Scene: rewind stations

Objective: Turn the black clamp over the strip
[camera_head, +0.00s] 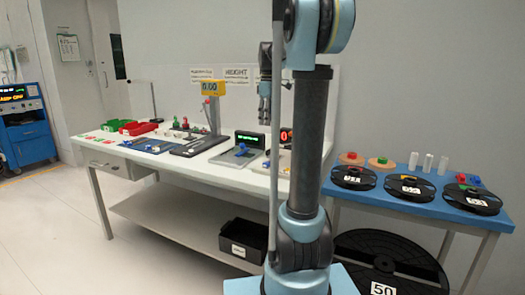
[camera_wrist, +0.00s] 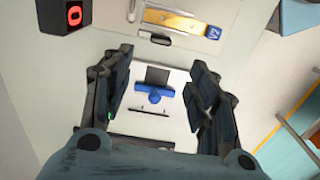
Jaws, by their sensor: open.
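My gripper (camera_wrist: 162,72) is open and empty in the wrist view, one dark finger on each side of a pale panel. A blue knob or handle (camera_wrist: 153,97) and a dark square (camera_wrist: 157,75) on that panel show between the fingers. A tan strip (camera_wrist: 172,20) with a blue end block marked V2 (camera_wrist: 214,30) lies beyond the fingertips. A small black piece (camera_wrist: 155,38) sits beside the strip; it looks like the clamp, but I cannot tell surely. Whether it crosses the strip is unclear. My arm hides part of the bench in the head view.
A black box with a red digit (camera_wrist: 75,14) stands at the wrist view's upper left. The white bench (camera_head: 190,166) holds a scale post with a yellow display (camera_head: 211,88) and a green-lit display (camera_head: 249,140). A blue table (camera_head: 425,178) with black reels (camera_head: 410,189) stands right.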

